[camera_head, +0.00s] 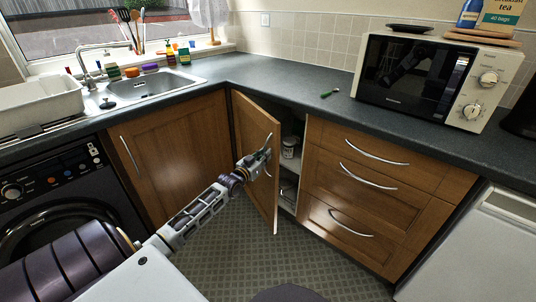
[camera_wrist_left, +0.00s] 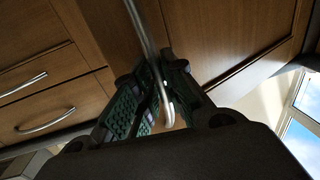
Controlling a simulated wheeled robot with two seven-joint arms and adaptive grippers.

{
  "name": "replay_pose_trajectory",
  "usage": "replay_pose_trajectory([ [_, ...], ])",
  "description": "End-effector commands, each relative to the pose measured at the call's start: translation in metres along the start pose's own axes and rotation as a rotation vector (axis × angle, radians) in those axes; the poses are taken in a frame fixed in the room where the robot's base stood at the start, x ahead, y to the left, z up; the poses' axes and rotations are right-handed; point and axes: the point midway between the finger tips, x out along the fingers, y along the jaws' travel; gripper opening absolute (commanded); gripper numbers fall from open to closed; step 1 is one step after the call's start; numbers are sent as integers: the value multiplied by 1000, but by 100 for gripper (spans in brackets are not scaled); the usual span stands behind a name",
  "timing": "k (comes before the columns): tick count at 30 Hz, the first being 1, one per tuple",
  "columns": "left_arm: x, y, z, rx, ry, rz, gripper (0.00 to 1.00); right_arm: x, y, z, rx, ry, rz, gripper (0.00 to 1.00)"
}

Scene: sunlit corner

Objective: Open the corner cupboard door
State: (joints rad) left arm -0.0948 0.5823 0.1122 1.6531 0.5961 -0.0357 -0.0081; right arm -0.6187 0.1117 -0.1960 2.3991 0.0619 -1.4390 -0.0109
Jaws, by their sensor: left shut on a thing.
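The wooden corner cupboard door (camera_head: 257,124) stands partly open, swung out into the room, with a dark gap and shelves showing on its right. My left gripper (camera_head: 262,158) is at the door's face, about halfway up, shut on the door handle. In the left wrist view, the curved metal handle (camera_wrist_left: 138,24) passes between the green-padded fingers of the left gripper (camera_wrist_left: 153,78), with the door panel (camera_wrist_left: 225,35) behind. In the head view the gripper hides most of the handle. My right gripper is not in view.
Inside the cupboard (camera_head: 286,168), a pale jar (camera_head: 289,147) stands on a shelf. A drawer unit (camera_head: 368,190) is on the right, another cupboard door (camera_head: 178,150) on the left. The worktop above holds a microwave (camera_head: 410,80). The tiled floor (camera_head: 230,262) before the door is mostly clear.

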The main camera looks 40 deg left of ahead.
Motion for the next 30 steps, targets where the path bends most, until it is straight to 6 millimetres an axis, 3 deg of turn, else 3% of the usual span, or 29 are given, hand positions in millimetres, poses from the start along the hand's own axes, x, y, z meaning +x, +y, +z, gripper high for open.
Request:
replay_pose_trajectory([
  [30, -50, -36, 0, 1, -3, 66, 0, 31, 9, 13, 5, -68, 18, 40],
])
